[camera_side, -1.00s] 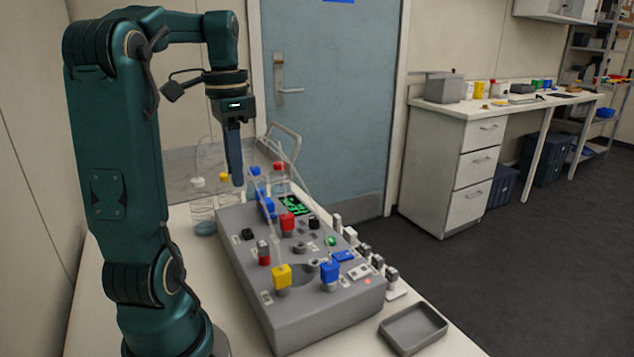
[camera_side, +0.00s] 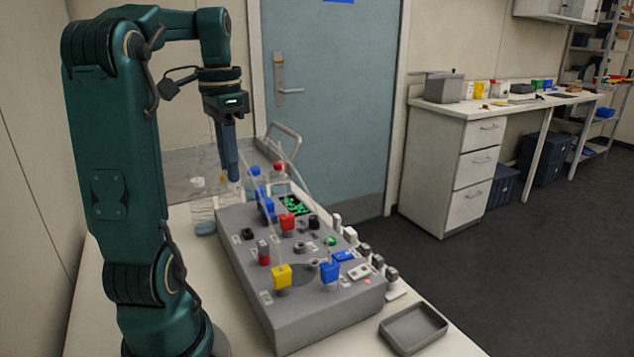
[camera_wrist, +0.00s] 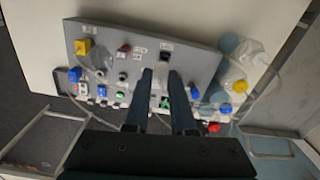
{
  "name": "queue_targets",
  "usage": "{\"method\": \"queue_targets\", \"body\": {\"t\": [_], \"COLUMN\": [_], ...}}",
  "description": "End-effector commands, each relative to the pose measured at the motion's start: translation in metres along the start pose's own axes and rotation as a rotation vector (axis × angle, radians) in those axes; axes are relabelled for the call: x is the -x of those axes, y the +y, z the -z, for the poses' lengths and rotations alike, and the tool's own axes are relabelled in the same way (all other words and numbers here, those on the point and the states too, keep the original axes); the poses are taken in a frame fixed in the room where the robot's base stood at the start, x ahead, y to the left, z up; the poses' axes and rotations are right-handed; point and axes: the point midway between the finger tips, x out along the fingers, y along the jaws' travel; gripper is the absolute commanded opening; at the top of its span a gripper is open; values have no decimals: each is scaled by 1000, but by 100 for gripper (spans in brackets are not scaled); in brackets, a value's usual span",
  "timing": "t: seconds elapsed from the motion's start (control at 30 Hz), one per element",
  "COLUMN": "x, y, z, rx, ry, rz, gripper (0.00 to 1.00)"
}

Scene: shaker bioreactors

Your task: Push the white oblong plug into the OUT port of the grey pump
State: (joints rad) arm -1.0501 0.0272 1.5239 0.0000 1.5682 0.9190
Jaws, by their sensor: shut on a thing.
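My gripper (camera_side: 232,178) points straight down above the back left part of the large grey console (camera_side: 315,325), clear of its top. In the wrist view its two fingers (camera_wrist: 160,72) reach over the console with a narrow gap between the tips. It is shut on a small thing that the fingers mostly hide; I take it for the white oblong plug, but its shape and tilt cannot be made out. I cannot read which port is OUT. A black socket (camera_side: 247,234) with a small label is on the console's left side.
An empty grey tray (camera_side: 413,328) lies at the front right.

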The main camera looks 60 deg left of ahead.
Motion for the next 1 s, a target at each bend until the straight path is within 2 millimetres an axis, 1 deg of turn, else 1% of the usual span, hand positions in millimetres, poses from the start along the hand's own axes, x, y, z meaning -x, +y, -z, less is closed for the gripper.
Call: {"method": "queue_targets", "body": {"t": [0.07, 0.17, 0.27, 0.3, 0.37, 0.4, 0.5, 0.63, 0.7, 0.8, 1.0], "x": [-5, -12, -20, -23, -28, -31, -37, -42, -43, -44, -50], "y": [4, 18, 37, 46, 61, 72, 96, 121, 130, 137, 139], "z": [8, 24, 41, 47, 55, 60, 69, 73, 73, 74, 74], "rx": [53, 98, 105, 103, 89, 75, 28, -56, -92, -122, -132], "ry": [4, 11, 14, 13, 13, 12, 6, -5, -10, -12, -14], "rz": [3, 6, 3, 1, -2, -4, -9, -16, -18, -19, -20], "gripper": [0, 0, 0, 0, 0, 0, 0, 0, 0, 0, 0]}}
